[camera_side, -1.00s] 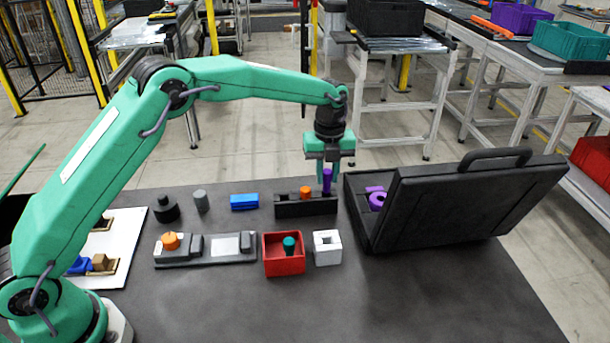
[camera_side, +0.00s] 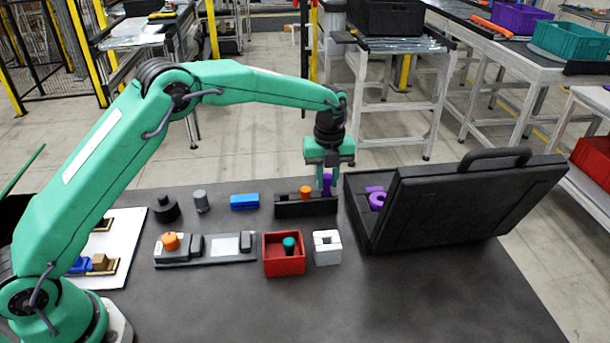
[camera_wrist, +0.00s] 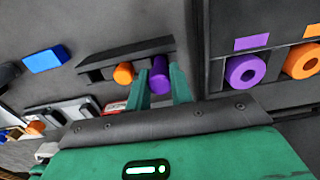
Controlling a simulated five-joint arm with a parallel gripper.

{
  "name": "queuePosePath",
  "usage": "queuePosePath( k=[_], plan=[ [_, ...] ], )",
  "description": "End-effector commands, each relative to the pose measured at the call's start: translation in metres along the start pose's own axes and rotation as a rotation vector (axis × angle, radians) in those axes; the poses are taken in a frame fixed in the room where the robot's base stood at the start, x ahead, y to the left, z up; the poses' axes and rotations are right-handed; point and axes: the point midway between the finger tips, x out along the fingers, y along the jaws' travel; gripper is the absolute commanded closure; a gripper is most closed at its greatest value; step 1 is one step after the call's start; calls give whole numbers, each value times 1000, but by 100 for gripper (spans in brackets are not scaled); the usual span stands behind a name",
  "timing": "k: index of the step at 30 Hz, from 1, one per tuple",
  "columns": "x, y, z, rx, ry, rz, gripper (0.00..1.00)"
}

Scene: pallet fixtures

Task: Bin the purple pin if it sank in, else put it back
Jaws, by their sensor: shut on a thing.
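The purple pin (camera_side: 327,184) stands upright at the right end of the black rack (camera_side: 290,211). My gripper (camera_side: 328,190) points down there and is shut on the pin, one finger on each side. The wrist view shows the purple pin (camera_wrist: 159,76) between my green fingers (camera_wrist: 162,90). The pin's lower end is hidden by the rack, so I cannot tell whether it is fully seated. An orange pin (camera_side: 306,191) sits in the rack just left of it. The red bin (camera_side: 284,267) holds a teal pin (camera_side: 289,244). A white block (camera_side: 327,254) with an opening on top stands right of the bin.
An open black case (camera_side: 470,210) stands close on the right, with a purple ring (camera_wrist: 246,70) and an orange ring (camera_wrist: 303,61) inside. A blue block (camera_side: 244,202), grey cylinder (camera_side: 200,201) and fixture with an orange knob (camera_side: 170,240) lie left. The front table is clear.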

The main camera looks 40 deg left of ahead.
Motion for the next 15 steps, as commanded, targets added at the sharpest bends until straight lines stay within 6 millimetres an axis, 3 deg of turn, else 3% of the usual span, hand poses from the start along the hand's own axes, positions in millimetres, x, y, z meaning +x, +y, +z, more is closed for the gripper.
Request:
queuePosePath(
  k=[15],
  plan=[
    [5,0,0,0,0,-1,100]
  ],
)
